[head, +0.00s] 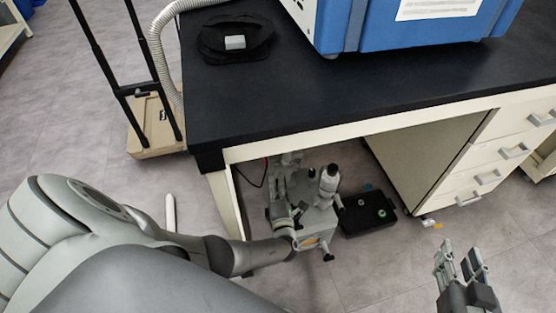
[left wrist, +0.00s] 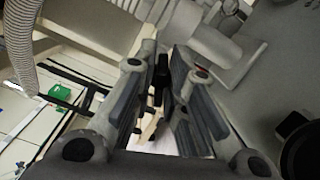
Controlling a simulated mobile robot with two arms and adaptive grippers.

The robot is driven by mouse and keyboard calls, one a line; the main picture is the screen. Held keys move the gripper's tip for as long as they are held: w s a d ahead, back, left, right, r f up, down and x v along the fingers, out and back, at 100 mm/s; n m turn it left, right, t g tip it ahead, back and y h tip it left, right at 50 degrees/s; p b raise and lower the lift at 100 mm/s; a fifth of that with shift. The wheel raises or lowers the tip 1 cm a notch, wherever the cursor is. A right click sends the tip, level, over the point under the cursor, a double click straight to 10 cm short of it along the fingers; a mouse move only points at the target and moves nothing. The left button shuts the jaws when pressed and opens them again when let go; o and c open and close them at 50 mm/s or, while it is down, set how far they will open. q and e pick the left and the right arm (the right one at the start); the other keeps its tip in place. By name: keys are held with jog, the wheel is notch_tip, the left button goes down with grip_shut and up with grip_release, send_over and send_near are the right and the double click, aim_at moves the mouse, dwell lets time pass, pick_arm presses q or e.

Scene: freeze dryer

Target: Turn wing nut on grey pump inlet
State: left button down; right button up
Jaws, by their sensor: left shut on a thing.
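The grey pump (head: 318,222) stands on the floor under the black-topped bench in the head view. My left arm reaches in from the left, and my left gripper (head: 290,222) is at the pump's left side, partly hidden by my own arm. In the left wrist view, the left gripper's fingers (left wrist: 160,88) are shut on a small black part, which looks like the wing nut (left wrist: 160,72). Grey pump piping (left wrist: 205,45) lies just beyond the fingers. My right gripper (head: 461,260) is open and empty over the floor at the lower right, away from the pump.
A black tray (head: 367,213) with small items lies right of the pump. The bench (head: 250,105) overhangs the pump, with a drawer cabinet (head: 487,165) to the right. A ribbed hose (head: 158,55) hangs at the bench's left edge, beside a trolley (head: 158,125).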

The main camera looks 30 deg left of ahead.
pick_arm(q)
jog(key=shift+d, duration=0.1)
pick_arm(e)
jog(key=shift+s+d+f, duration=0.1)
jog(key=shift+s+f, duration=0.1)
jog(key=shift+f, duration=0.1)
dwell(0.6)
jog(key=shift+w+r, duration=0.15)
jog(key=shift+r, duration=0.05)
dwell(0.7)
pick_arm(q)
jog(key=c, duration=1.4)
grip_release()
jog(key=shift+w, duration=0.1)
pick_arm(e)
jog(key=shift+f, duration=0.15)
pick_arm(q)
jog(key=v, duration=1.2)
